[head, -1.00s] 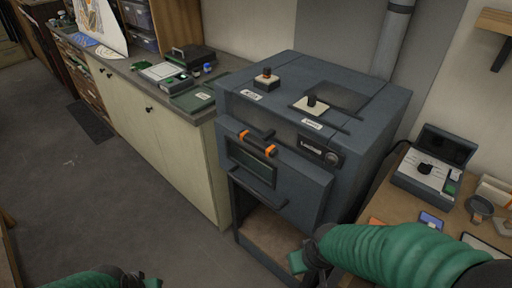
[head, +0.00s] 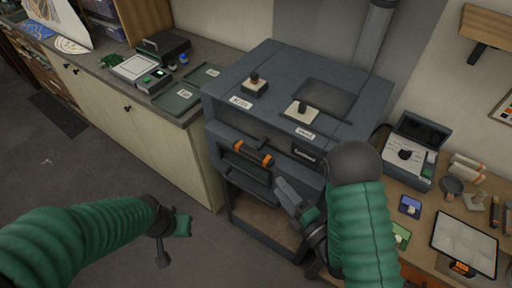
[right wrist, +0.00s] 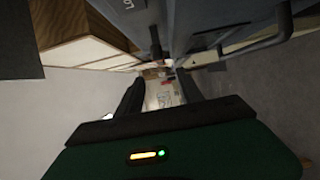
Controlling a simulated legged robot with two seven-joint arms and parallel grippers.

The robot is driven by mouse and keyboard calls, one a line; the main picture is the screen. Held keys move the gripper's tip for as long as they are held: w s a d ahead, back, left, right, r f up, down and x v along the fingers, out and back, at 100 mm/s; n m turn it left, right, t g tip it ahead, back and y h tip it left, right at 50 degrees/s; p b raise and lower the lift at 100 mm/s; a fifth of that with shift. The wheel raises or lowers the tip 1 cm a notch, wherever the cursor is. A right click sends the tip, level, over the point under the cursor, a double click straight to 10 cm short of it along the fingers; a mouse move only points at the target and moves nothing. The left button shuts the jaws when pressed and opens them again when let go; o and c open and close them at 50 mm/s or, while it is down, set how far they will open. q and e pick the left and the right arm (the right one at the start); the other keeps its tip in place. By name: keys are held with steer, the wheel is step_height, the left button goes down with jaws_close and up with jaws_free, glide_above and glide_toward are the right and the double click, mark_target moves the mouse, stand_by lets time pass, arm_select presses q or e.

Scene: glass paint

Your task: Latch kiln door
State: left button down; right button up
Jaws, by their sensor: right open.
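The dark grey kiln (head: 300,85) stands in the middle of the head view. Its front door has a dark window (head: 243,168), a latch handle with orange grips (head: 253,152) above it and a bar handle below. I cannot tell whether the door is fully closed. My right gripper (head: 285,190) is near the lower right of the door, apart from the latch handle. In the right wrist view its jaws (right wrist: 160,95) are open and empty, with a dark bar (right wrist: 262,48) at upper right. My left gripper (head: 175,240) is low at left, away from the kiln; its jaw state is unclear.
A counter with green trays (head: 178,97) and a small device (head: 138,70) stands left of the kiln. A wooden table (head: 425,215) with an open case (head: 408,150) and a tablet (head: 464,243) stands at right.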

mark_target(252, 154)
steer(key=b+x, duration=0.4)
steer(key=b, duration=0.1)
steer(key=b+x, duration=0.4)
steer(key=x, duration=0.1)
steer(key=shift+a+r+b, duration=0.15)
steer(key=shift+a+b, duration=0.2)
steer(key=shift+a, duration=0.1)
steer(key=x, duration=0.2)
steer(key=p+x, duration=0.1)
steer(key=x, duration=0.3)
steer(key=shift+w+d, duration=0.3)
steer(key=shift+w, duration=0.1)
steer(key=shift+a, duration=0.15)
steer(key=shift+c, duration=0.4)
steer(key=shift+c, duration=1.2)
jaws_close()
steer(key=shift+f, duration=0.25)
